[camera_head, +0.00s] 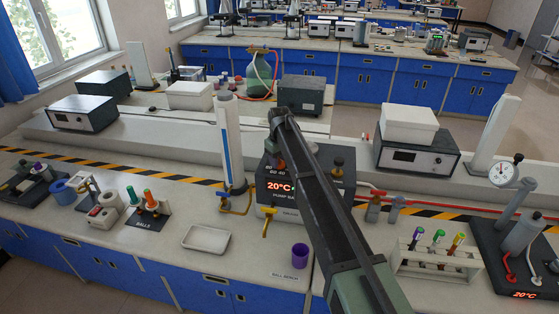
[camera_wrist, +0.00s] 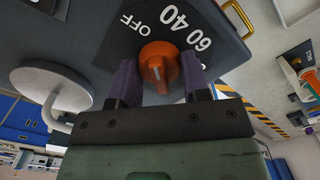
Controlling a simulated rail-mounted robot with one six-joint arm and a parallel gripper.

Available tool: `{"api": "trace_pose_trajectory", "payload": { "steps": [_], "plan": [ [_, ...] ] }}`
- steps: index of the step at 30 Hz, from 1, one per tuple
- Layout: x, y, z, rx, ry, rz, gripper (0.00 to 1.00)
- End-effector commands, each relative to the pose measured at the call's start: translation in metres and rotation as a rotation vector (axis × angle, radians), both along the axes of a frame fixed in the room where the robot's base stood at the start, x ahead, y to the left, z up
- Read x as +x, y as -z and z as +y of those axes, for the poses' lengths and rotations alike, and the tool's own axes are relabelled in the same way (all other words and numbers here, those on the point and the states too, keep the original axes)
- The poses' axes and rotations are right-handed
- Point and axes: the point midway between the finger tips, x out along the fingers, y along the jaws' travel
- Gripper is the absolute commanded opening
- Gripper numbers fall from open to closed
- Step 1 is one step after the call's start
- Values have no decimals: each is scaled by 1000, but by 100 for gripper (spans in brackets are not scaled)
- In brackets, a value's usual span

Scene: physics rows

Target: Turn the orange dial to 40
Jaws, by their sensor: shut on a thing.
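The orange dial (camera_wrist: 158,62) is on the dark sloped face of the pump bath (camera_head: 268,190). In the wrist view the white labels OFF, 40 and 60 lie around it, with a further label at the right edge of the panel. My gripper (camera_wrist: 160,80) has its two dark fingers on either side of the dial, shut on it. A small pale mark shows on the dial, but I cannot tell for sure which label it points to. The red display reads 20°C.
A tall white cylinder (camera_head: 229,140) stands left of the bath. A purple cup (camera_head: 300,256) and a white tray (camera_head: 206,239) are in front. A rack of colored tubes (camera_head: 437,258) stands to the right. A black knob (camera_head: 338,163) is right of my arm.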

Motion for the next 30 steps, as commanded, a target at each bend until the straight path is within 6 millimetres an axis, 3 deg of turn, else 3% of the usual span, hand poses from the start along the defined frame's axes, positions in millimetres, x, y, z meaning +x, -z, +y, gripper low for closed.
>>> {"api": "trace_pose_trajectory", "payload": {
  "steps": [15, 30],
  "plan": [
    [0, 0, 0, -1, 372, 1, 19],
    [0, 0, 0, -1, 462, 1, 19]
  ]
}}
